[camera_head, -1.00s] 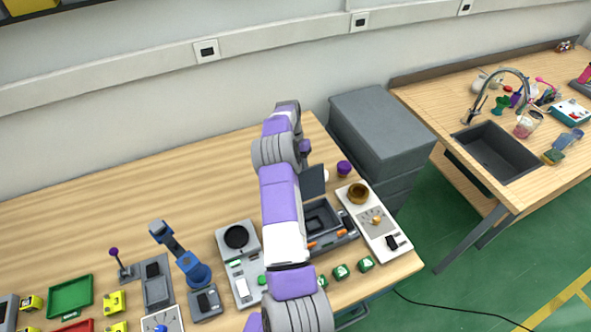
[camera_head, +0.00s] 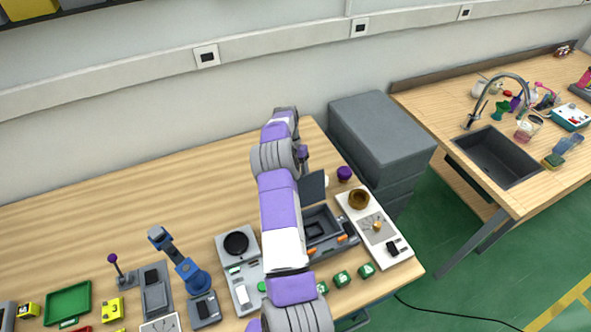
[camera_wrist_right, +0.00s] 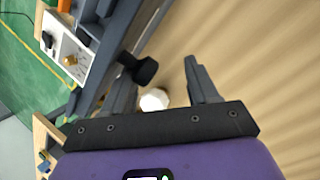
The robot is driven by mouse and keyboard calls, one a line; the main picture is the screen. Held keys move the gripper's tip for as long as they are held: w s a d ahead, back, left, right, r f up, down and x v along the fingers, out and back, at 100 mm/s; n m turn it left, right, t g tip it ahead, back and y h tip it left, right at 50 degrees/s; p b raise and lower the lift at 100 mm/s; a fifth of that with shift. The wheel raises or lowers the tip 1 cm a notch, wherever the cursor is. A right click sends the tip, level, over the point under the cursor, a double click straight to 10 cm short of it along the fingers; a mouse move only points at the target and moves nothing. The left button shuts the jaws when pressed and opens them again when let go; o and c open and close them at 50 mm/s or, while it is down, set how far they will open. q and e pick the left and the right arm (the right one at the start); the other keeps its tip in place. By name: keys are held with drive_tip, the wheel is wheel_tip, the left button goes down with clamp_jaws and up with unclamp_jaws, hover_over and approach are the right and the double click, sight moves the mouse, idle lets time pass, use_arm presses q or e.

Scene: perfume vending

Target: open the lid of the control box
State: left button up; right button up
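The control box (camera_head: 342,244) is a dark grey case with orange latches on the wooden table, right of my right arm. Its lid (camera_head: 313,187) stands raised at the back, and the inside of the box shows. My right arm reaches over the table and hides part of the box's left side. In that view, dark grey panelling is close by the left finger; I cannot tell which part is the lid. My left gripper is not in view.
Grey crates (camera_head: 380,135) stand beyond the table's right end. The table's back left is clear.

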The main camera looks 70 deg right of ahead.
drive_tip(key=v, duration=0.7)
idle(0.6)
